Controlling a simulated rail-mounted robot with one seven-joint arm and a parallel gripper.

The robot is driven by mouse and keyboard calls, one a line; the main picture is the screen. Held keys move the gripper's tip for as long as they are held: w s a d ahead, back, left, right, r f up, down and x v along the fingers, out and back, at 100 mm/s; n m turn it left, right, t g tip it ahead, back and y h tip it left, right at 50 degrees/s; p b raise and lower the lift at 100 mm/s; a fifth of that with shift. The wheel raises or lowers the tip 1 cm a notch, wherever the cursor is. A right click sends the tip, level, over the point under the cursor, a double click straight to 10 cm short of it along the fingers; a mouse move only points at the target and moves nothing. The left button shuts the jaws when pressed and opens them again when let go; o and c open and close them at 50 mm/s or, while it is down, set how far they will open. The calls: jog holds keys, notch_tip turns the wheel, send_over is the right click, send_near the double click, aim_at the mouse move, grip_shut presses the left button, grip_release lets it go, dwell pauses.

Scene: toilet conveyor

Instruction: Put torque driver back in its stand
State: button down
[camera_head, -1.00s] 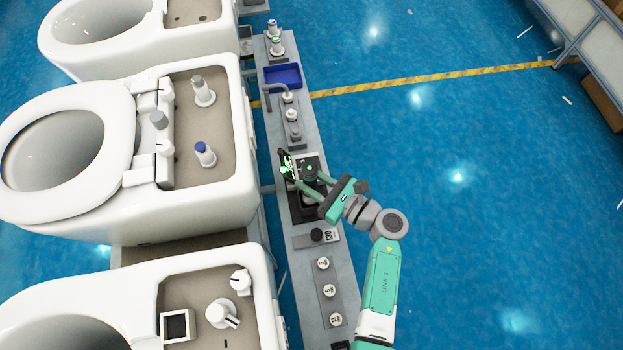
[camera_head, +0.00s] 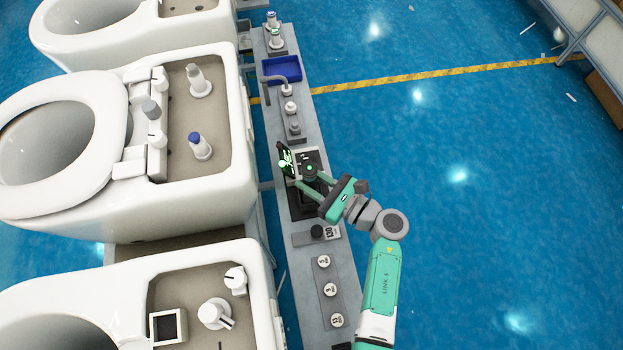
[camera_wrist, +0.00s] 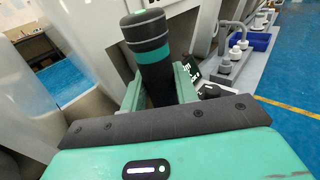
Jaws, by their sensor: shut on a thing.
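The torque driver (camera_wrist: 150,48) is a black cylinder with a teal band and a green light on its top. In the wrist view it stands roughly upright between the green fingers of my gripper (camera_wrist: 160,92), which is shut on it. In the head view, the driver's round top (camera_head: 309,168) shows at my gripper (camera_head: 309,181), over the dark stand area (camera_head: 302,207) on the narrow bench. A small screen with green marks (camera_head: 286,160) is beside it, also visible in the wrist view (camera_wrist: 190,67). The driver's lower end is hidden, so I cannot tell whether it is seated.
The narrow grey bench (camera_head: 293,268) also carries a blue tray (camera_head: 281,68), fittings, a black knob by a "130" label (camera_head: 317,231) and several round labelled pieces (camera_head: 330,289). White toilets (camera_head: 185,205) stand close on the left. Open blue floor (camera_head: 480,230) lies to the right.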

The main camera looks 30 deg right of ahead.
jog(key=shift+d+f+b, duration=0.15)
jog(key=shift+f+b, duration=0.2)
jog(key=shift+f, duration=0.1)
